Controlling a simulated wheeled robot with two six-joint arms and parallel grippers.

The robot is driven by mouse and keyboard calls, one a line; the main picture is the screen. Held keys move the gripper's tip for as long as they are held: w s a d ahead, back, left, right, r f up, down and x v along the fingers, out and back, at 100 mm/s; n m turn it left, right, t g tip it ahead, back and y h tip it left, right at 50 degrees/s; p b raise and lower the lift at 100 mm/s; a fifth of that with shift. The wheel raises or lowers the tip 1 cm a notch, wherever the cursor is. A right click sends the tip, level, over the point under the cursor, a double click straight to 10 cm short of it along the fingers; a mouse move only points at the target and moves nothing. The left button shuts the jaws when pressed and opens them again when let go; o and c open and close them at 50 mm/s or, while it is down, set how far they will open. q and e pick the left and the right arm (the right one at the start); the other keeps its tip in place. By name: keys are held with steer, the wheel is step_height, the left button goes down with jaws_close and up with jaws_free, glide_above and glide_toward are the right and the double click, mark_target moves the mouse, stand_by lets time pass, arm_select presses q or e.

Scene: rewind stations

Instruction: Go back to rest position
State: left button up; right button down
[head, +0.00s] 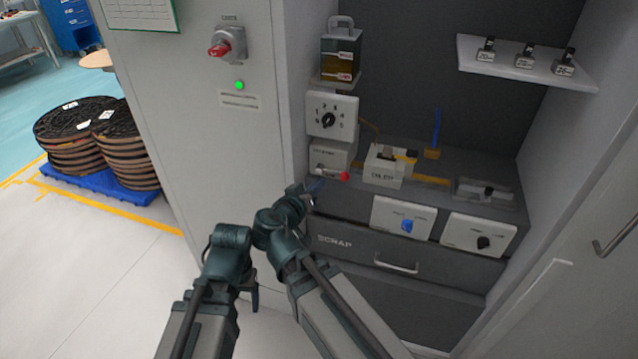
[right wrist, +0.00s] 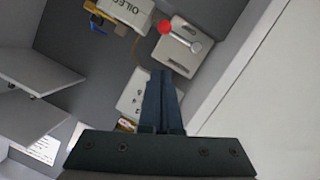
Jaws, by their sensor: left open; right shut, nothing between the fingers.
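My right gripper (head: 314,187) is at the front of the cabinet, close to the lever with a red knob (head: 344,176). In the right wrist view its two fingers (right wrist: 161,78) are together with nothing between them. The red knob (right wrist: 165,27) and its lever box (right wrist: 185,50) lie beyond the fingertips, apart from them. My left gripper (head: 254,292) is lower and further left, in front of the grey cabinet side. It is small and partly hidden by my arms, and I see nothing held in it. It is open.
The cabinet holds a numbered dial (head: 333,115), an oiler box (head: 386,168), two knob panels (head: 403,218) and a scrap drawer (head: 345,248). Floor (head: 90,270) at left is clear before the reels (head: 75,135).

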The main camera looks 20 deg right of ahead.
steer(key=s+a+f+n+g+y+p, duration=0.2)
steer(key=s+a+f+n+g+y, duration=0.1)
steer(key=s, duration=0.5)
steer(key=s+a+f+n+g+y+p, duration=0.3)
steer(key=s+a+f+g+y, duration=0.2)
steer(key=s+a+f+g, duration=0.3)
steer(key=shift+s+a+n+g+y, duration=0.3)
steer(key=shift+s+n+y, duration=0.1)
steer(key=shift+s, duration=0.35)
